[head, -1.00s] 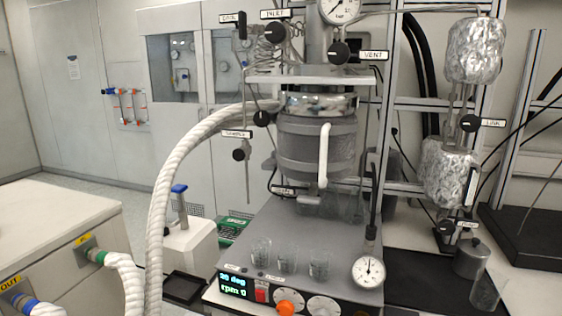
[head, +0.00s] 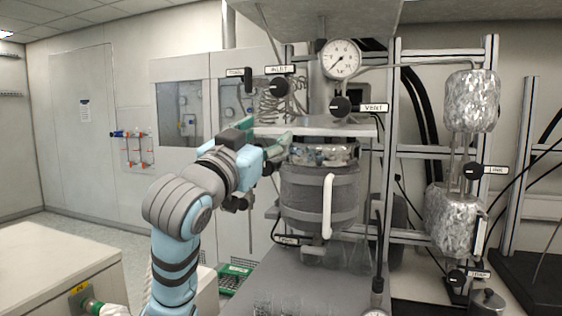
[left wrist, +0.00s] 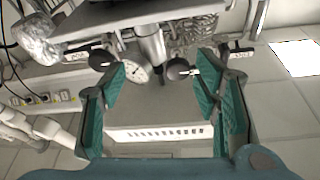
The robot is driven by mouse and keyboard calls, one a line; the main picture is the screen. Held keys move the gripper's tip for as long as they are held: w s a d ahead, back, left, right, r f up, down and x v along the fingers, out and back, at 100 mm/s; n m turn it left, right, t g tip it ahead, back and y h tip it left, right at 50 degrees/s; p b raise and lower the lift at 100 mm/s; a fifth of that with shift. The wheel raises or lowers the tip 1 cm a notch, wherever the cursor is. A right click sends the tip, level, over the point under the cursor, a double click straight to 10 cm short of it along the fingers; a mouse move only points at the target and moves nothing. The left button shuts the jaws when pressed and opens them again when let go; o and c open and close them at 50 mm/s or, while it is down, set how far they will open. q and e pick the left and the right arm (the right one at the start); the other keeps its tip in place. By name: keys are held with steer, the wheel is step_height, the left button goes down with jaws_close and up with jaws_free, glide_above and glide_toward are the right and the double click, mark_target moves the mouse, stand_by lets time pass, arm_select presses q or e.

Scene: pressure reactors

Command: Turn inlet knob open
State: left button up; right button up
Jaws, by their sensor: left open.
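The inlet knob (head: 279,87) is a round black knob beside its INLET label (head: 279,70), left of the pressure gauge (head: 341,58). My left gripper (head: 280,150) is open and empty below the inlet knob, near the left end of the metal plate (head: 318,129) above the vessel. In the left wrist view, my two green-padded fingers (left wrist: 160,78) are spread apart. A black knob that looks like the inlet knob (left wrist: 177,68) appears between them, nearer the right finger, and seems apart from both. My right gripper is not in view.
The vent knob (head: 340,107) is to the right, under the gauge. A coiled metal tube (head: 268,107) hangs beside the inlet knob. The wrapped vessel (head: 319,195) stands below the plate. Foil-wrapped parts (head: 472,100) are at the right.

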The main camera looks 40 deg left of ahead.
arm_select(q)
steer(key=y, duration=0.1)
glide_toward(278, 87)
steer(key=shift+n+t, duration=0.3)
steer(key=shift+t, duration=0.1)
steer(key=p+x, duration=0.2)
steer(key=x, duration=0.3)
steer(key=p+x, duration=0.2)
steer(key=x, duration=0.3)
steer(key=shift+w+a+f+p, duration=0.15)
steer(key=shift+w+p, duration=0.1)
steer(key=shift+p, duration=0.1)
